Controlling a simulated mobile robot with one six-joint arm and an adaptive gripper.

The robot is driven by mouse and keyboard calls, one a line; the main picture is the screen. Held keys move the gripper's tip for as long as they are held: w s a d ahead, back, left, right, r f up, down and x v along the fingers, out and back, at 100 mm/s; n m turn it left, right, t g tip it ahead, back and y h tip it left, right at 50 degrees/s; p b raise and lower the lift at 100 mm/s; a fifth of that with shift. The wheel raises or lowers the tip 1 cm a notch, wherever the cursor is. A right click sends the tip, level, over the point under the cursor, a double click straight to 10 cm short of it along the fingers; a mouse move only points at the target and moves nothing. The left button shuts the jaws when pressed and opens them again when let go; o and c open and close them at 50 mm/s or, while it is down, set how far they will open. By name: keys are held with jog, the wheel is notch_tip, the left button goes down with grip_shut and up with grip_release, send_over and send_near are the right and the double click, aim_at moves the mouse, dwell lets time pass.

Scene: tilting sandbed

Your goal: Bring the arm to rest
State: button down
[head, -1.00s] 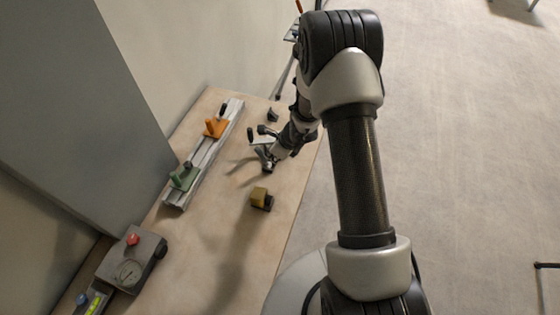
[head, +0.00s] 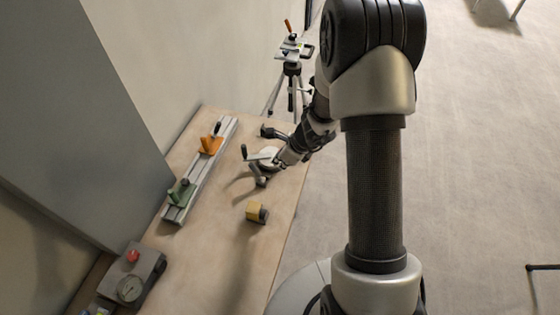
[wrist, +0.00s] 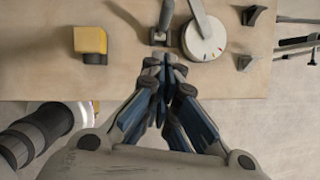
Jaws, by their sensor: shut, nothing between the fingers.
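My gripper (wrist: 163,68) points away over the near edge of the wooden table in the wrist view, its fingertips together with nothing between them. In the head view my gripper (head: 284,160) is at the right side of the table, just right of a device with a round pale dial and a lever (head: 262,154). In the wrist view this dial (wrist: 204,38) lies just beyond and right of the fingertips. I cannot tell whether the fingertips touch anything. My arm reaches out from the lower right of the head view, its elbow high.
A yellow and black block (head: 254,211) sits on the table. A metal rail (head: 205,172) carries an orange clamp (head: 211,145) and a green clamp (head: 181,193). A tripod (head: 292,80) stands beyond the table. The floor at right is mostly clear.

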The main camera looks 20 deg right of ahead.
jog(key=s+a+r+n+b, duration=0.1)
jog(key=s+a+r+n, duration=0.1)
jog(key=a+r+n, duration=0.3)
jog(key=s+a+r+n+y+b, duration=0.1)
jog(key=s+r+n+b, duration=0.1)
jog(key=s+r+n, duration=0.3)
jog(key=a+r+n+b, duration=0.1)
jog(key=a+r+n, duration=0.2)
jog(key=r, duration=0.4)
jog(key=s+d+r+n+h+b, duration=0.2)
jog(key=s+n, duration=0.5)
jog(key=s, duration=0.3)
jog(key=s+d+r+n+h+b, duration=0.2)
jog(key=s+d+n+b, duration=0.1)
jog(key=s+n, duration=0.4)
jog(key=s, duration=0.3)
jog(key=shift+t, duration=0.3)
